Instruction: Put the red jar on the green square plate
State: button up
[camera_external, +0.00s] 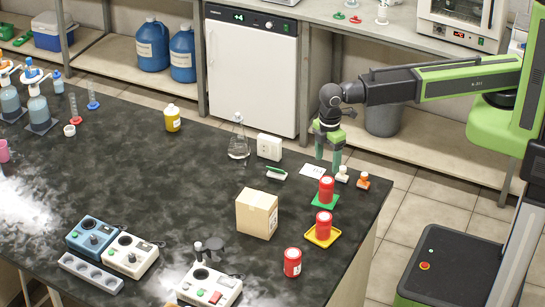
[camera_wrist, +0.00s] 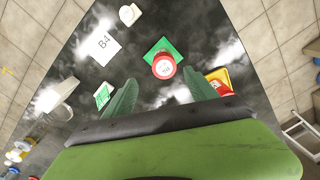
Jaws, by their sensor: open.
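A red jar (camera_external: 326,188) with a white label stands upright on the green square plate (camera_external: 317,203); in the wrist view the jar (camera_wrist: 164,68) covers part of the green plate (camera_wrist: 157,46). A second red jar (camera_external: 324,222) stands on a yellow plate (camera_external: 312,239). A third red jar (camera_external: 292,263) stands on the bare bench nearer the front. My gripper (camera_external: 328,160) is open and empty, pointing down behind the green plate, apart from every jar. In the wrist view the second jar is partly hidden by my right finger.
A cardboard box (camera_external: 257,213) stands left of the plates. A white card (camera_external: 313,171) and small bottles with white (camera_external: 342,174) and orange (camera_external: 364,181) caps are near my gripper. A flask (camera_external: 238,145) stands farther left. The bench's right edge is close to the plates.

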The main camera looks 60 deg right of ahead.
jog(key=w+d+m, duration=0.3)
jog(key=d, duration=0.9)
jog(key=w+d+m, duration=0.3)
jog(key=d, duration=0.9)
jog(key=s+d+m, duration=0.3)
jog(key=d+m, duration=0.3)
jog(key=d, duration=1.5)
jog(key=shift+s+d+f, duration=0.1)
